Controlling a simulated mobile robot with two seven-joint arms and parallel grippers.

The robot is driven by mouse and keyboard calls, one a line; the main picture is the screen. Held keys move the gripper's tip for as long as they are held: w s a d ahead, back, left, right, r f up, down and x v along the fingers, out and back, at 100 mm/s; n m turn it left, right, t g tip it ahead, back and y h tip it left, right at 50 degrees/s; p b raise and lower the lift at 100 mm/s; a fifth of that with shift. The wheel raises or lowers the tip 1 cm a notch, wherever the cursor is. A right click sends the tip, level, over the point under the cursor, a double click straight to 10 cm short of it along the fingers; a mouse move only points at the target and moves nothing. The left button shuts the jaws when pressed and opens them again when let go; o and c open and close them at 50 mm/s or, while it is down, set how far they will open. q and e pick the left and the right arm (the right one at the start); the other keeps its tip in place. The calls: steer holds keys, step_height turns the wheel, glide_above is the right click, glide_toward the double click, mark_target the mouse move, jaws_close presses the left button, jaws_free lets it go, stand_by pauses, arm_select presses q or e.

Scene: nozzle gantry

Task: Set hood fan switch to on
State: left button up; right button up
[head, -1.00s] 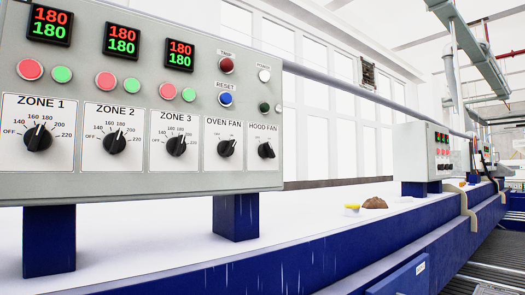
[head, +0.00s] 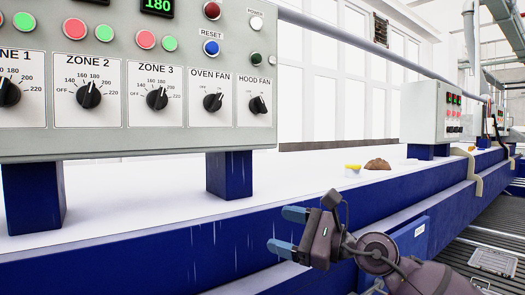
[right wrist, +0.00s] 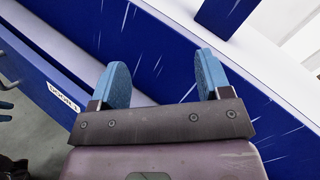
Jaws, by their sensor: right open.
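The hood fan switch (head: 258,105) is a black rotary knob under the HOOD FAN label, at the right end of the grey control panel (head: 160,141) in the head view. Its position marks are too small to read. My right gripper (head: 287,231) is open and empty, below and a little right of the knob and well apart from it. Its two blue fingers point left, in front of the blue beam. The right wrist view shows the fingers (right wrist: 163,65) apart with nothing between them. My left gripper is not seen in the head view.
The oven fan knob (head: 213,102) sits just left of the hood fan knob. Blue posts (head: 229,176) carry the panel above a white surface. A yellow item (head: 353,169) and a brown lump (head: 378,164) lie on that surface. A second panel (head: 424,114) stands farther right.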

step_height(320, 180, up, 11)
steer(key=w+n+t+h, duration=0.2)
steer(key=n+h, duration=0.1)
steer(key=n, duration=0.4)
steer(key=n+t+h, duration=0.4)
steer(key=t, duration=0.1)
glide_toward(264, 105)
steer(key=p+x, duration=0.1)
steer(key=x, duration=0.8)
steer(key=shift+w+a+r, duration=0.1)
steer(key=shift+w+a, duration=0.05)
steer(key=shift+w+a+p, duration=0.3)
steer(key=shift+w, duration=0.2)
steer(key=c, duration=0.9)
